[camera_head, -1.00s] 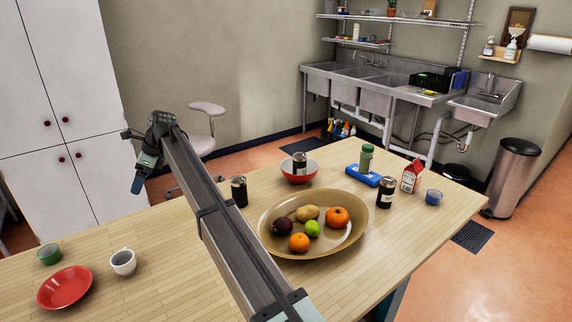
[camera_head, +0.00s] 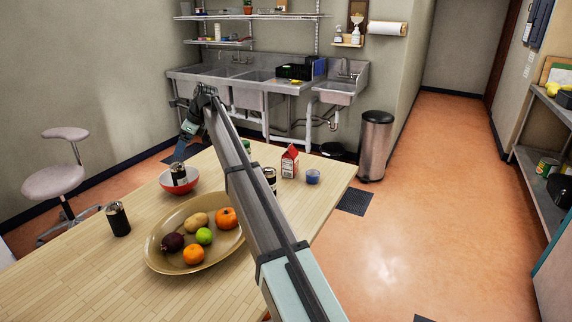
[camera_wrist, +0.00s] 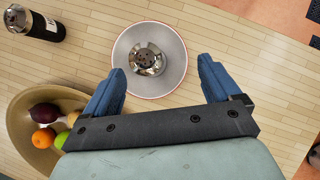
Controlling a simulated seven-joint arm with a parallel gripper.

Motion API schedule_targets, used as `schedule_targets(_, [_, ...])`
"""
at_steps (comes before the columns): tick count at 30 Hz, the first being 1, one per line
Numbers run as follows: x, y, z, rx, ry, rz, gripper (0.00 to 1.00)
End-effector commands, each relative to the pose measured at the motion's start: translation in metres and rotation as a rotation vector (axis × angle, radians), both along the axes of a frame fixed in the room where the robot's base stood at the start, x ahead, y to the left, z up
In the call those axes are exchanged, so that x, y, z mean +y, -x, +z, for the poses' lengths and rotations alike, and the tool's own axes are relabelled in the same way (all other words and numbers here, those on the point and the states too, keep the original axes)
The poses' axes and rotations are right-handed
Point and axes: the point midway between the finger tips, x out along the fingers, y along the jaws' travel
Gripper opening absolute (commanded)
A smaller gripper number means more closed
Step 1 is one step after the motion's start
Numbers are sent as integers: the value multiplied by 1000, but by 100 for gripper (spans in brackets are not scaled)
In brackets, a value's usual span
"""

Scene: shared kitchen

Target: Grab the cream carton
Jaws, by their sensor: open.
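The cream carton (camera_head: 289,161), red and white with a gabled top, stands upright near the far right of the wooden table in the head view. It is not recognisable in the wrist view. My gripper (camera_head: 180,148) is at the end of the outstretched arm, above the far side of the table, well left of the carton. In the wrist view, my gripper (camera_wrist: 158,88) has its two blue fingers wide apart with nothing held. Below and ahead of them is the bowl (camera_wrist: 178,78) with a can (camera_wrist: 147,58) in it.
A blue cup (camera_head: 313,177) stands right of the carton. A dark can (camera_head: 270,178) and a green bottle (camera_head: 246,146) are partly behind my arm. The fruit platter (camera_head: 160,262), red bowl (camera_head: 166,187) and another can (camera_head: 118,220) are further left. Bare table lies nearer.

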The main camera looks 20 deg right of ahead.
Motion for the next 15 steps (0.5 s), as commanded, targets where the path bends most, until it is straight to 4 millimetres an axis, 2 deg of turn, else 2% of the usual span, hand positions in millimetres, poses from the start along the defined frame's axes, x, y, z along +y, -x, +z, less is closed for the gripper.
schedule_targets(1, [-34, -7, 3, -3, 1, -36, 90])
schedule_targets(7, [-152, -22, 11, -8, 8, -158, 90])
schedule_targets(15, [-308, -15, 23, -7, 24, -313, 90])
